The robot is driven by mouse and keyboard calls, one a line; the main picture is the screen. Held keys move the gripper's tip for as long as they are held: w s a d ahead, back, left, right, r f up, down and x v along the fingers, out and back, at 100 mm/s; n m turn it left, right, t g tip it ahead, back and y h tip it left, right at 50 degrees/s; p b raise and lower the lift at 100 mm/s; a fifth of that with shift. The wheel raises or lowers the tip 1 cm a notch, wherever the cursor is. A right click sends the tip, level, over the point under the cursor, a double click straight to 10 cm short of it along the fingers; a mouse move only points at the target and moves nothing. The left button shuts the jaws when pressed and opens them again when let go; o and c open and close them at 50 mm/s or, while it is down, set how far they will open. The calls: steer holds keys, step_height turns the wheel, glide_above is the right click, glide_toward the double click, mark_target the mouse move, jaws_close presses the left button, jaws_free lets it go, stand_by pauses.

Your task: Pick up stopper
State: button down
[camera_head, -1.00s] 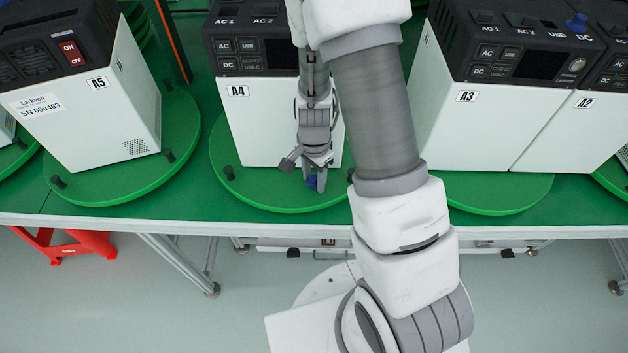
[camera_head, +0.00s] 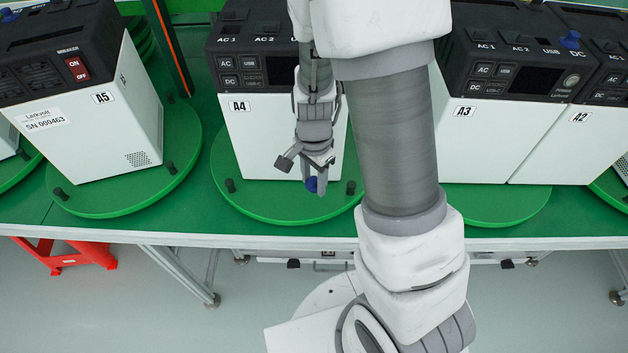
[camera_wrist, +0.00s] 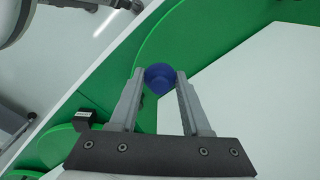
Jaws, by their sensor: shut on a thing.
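The blue stopper (camera_head: 311,184) is between the fingertips of my gripper (camera_head: 317,178), in front of the white unit A4 (camera_head: 262,135). In the wrist view the stopper (camera_wrist: 159,78) shows as a round blue cap, with a fingertip of my gripper (camera_wrist: 160,84) against each side. My gripper is shut on it. In the wrist view the green turntable (camera_wrist: 172,42) lies behind it. I cannot tell whether the stopper still touches the turntable. Part of the unit behind my arm is hidden.
Black pegs (camera_head: 230,185) stand on the green turntable rim (camera_head: 285,212). Unit A5 (camera_head: 104,125) is at left, A3 (camera_head: 475,140) and A2 (camera_head: 580,135) at right. Another blue piece (camera_head: 570,40) sits on top of A3. A red stool (camera_head: 75,258) stands below the table edge.

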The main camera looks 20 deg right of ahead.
steer(key=s+a+b, duration=0.2)
steer(key=s+b, duration=0.6)
steer(key=s+a+b, duration=0.3)
steer(key=s+b, duration=0.6)
steer(key=shift+a, duration=0.3)
steer(key=shift+s, duration=0.15)
stand_by(0.4)
